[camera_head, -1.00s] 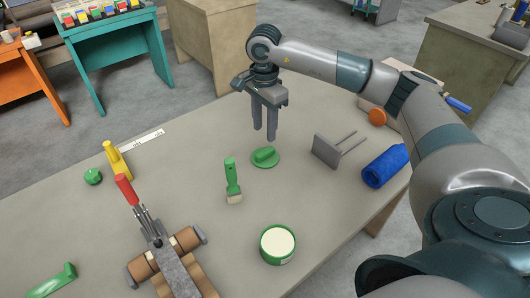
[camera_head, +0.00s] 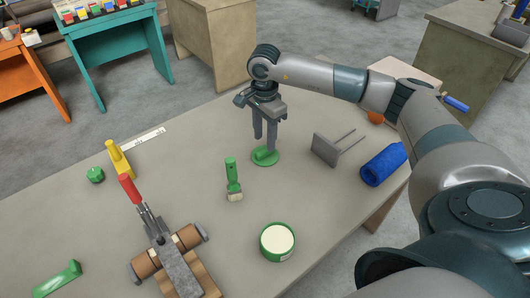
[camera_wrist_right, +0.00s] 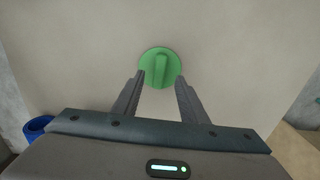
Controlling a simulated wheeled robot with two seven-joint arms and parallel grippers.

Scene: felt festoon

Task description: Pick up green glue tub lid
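The green glue tub lid (camera_head: 265,157) is a round disc with a raised grip bar, lying flat on the table. It also shows in the right wrist view (camera_wrist_right: 158,68), just past the fingertips. My right gripper (camera_head: 264,146) is open, pointing down, with its fingers close above the lid. In the wrist view its two fingers (camera_wrist_right: 159,80) stand apart on either side of the bar's line, with nothing between them. The green glue tub (camera_head: 278,241), with pale contents, stands open nearer the front. My left gripper is not in view.
A green-handled brush (camera_head: 233,180) lies left of the lid. A grey stand with two prongs (camera_head: 326,149) and a blue bottle (camera_head: 384,165) are to the right. A clamp-like tool with a red handle (camera_head: 165,250) sits at front left. Bare table (camera_head: 190,150) lies left of the lid.

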